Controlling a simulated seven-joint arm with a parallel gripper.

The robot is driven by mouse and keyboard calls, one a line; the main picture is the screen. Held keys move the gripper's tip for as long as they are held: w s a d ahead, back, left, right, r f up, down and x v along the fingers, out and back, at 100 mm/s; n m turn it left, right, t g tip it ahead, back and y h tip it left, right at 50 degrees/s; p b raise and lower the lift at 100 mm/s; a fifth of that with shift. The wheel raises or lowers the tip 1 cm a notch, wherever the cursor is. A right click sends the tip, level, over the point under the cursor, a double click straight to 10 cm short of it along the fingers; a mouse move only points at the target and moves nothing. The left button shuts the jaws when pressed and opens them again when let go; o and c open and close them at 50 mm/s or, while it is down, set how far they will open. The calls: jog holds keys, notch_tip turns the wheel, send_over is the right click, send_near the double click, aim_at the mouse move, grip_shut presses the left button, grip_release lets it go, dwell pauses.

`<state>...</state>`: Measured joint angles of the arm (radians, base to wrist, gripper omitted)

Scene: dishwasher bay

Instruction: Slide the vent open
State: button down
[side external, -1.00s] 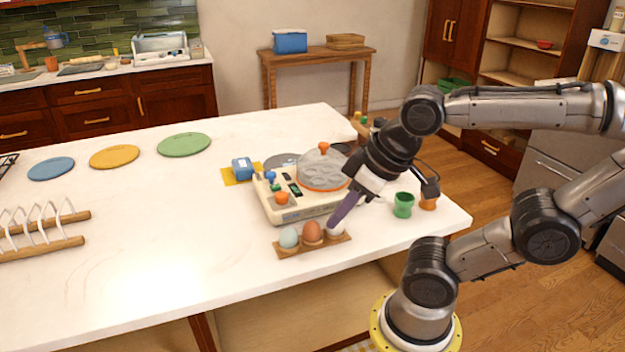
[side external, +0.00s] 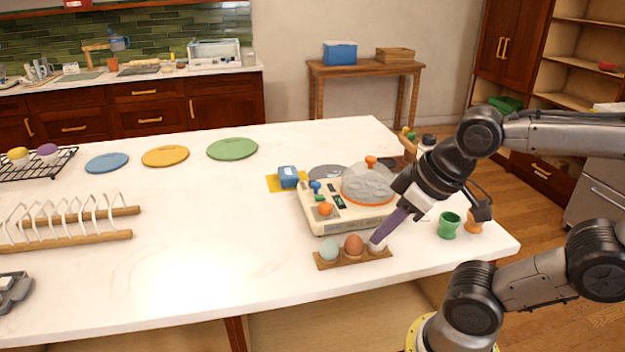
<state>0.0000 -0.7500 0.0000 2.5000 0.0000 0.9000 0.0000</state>
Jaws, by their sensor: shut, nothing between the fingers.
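A cream egg cooker (side external: 352,218) stands on the white counter. It has a grey domed lid (side external: 369,184) with an orange knob (side external: 371,161) on top. Its front panel carries an orange knob (side external: 324,208), a blue knob (side external: 315,186) and small dark parts. I cannot make out which part is the vent at this size. My gripper (side external: 378,243) is shut, with its purple fingers pointing down to the left. It is in front of the cooker's right side, and its tip is at the right end of the egg holder, where it overlaps a white egg.
A wooden egg holder (side external: 326,264) with a pale blue egg (side external: 330,249) and a brown egg (side external: 354,244) lies before the cooker. A green cup (side external: 448,226) and an orange cup (side external: 474,222) stand right.

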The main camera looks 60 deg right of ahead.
jog(key=c, duration=1.4)
grip_release()
jog(key=shift+o, duration=1.3)
jog(key=shift+s+f, duration=0.1)
jog(key=shift+s, duration=0.2)
jog(key=o, duration=0.4)
jog(key=shift+m, duration=0.5)
jog(key=r, duration=0.2)
jog(key=w+r, duration=0.1)
jog(key=r, duration=0.1)
jog(key=shift+w+r, duration=0.2)
jog(key=shift+r, duration=0.1)
jog(key=w+d+r+m+g, duration=0.2)
jog(key=w+d+r+m, duration=0.3)
jog(key=w+r, duration=0.75)
jog(key=m+g, duration=0.3)
jog(key=g, duration=0.1)
send_over(313, 179)
notch_tip(313, 179, down, 13)
notch_tip(313, 179, down, 13)
jog(key=shift+f, duration=0.15)
